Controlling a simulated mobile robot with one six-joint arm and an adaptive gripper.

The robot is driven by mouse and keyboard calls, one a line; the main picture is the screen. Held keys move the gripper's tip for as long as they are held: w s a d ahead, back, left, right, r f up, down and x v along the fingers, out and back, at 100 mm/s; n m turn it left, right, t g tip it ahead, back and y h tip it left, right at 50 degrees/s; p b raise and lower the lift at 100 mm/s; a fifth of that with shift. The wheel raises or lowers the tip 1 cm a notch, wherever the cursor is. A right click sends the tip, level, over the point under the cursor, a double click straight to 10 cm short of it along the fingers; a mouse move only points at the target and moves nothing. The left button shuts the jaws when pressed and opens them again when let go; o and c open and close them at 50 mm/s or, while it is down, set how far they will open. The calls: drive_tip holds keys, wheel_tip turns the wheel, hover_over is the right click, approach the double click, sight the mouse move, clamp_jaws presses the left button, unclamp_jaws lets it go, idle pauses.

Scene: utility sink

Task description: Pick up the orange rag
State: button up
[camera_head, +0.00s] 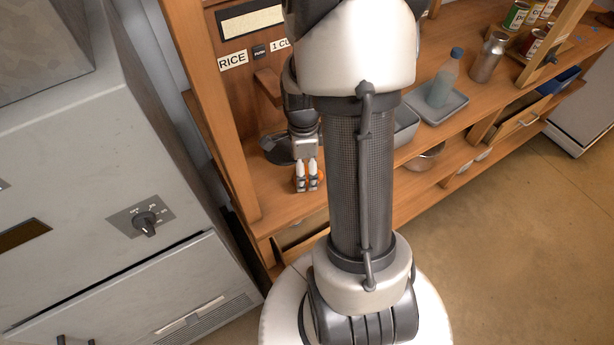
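I see no orange rag in the head view. My arm's large upright link covers the middle of the picture and hides part of the shelf behind it. My gripper (307,184) points down over the left part of the wooden shelf (275,190), near its front edge. Its two fingers are close together, and I see nothing between them. Whether the fingertips touch the shelf is unclear.
A dark round dish (279,149) lies behind my gripper, below a rice dispenser (250,50). A bottle (443,82) stands in a grey tray (436,104) near a metal flask (489,58). A grey appliance (90,170) stands left. Open floor (520,240) lies right.

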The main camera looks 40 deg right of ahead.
wheel_tip(320, 180, down, 3)
drive_tip(key=shift+f+b, duration=0.1)
drive_tip(key=shift+b, duration=0.25)
drive_tip(key=shift+c, duration=0.3)
drive_tip(key=c, duration=1.1)
